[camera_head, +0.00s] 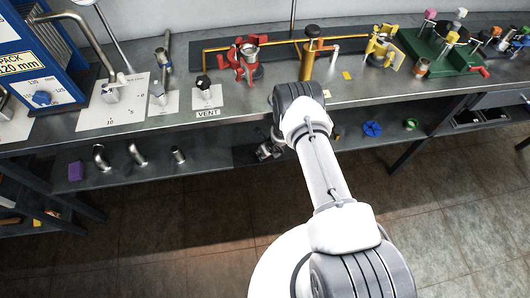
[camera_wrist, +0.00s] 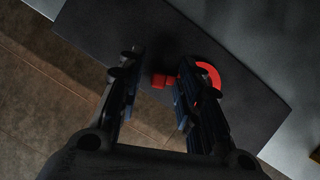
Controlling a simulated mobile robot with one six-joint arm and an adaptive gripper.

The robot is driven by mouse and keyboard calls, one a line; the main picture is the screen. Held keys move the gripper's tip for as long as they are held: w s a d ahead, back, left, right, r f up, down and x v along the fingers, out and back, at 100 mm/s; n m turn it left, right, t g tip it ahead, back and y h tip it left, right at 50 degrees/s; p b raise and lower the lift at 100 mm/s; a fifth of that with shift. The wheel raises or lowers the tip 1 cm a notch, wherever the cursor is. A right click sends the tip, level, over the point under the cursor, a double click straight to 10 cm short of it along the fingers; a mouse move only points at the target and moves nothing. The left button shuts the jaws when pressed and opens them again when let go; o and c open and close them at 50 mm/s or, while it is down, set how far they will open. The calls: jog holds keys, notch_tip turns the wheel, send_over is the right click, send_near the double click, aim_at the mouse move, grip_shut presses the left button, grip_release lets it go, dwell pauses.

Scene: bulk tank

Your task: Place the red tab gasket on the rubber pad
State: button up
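The red tab gasket (camera_wrist: 210,72) shows in the wrist view over the dark rubber pad (camera_wrist: 215,40). Its ring is partly hidden behind the right finger, and its square tab (camera_wrist: 160,81) shows between the fingers. The gasket appears to lie flat on the pad, but I cannot be sure it touches. My gripper (camera_wrist: 160,70) is open, with a visible gap between the left finger and the tab. In the head view my gripper (camera_head: 268,151) is low at the shelf under the bench, partly hidden by my arm. I cannot make out the gasket there.
The lower shelf (camera_head: 120,183) bears metal pipe fittings (camera_head: 137,156), a purple block (camera_head: 75,171), a blue part (camera_head: 372,129) and a green ring (camera_head: 411,124). The bench top (camera_head: 240,92) above is close over my gripper. Tiled floor is open in front.

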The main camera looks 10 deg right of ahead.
jog(key=p+v, duration=0.5)
jog(key=v, duration=0.7)
jog(key=shift+r, duration=0.15)
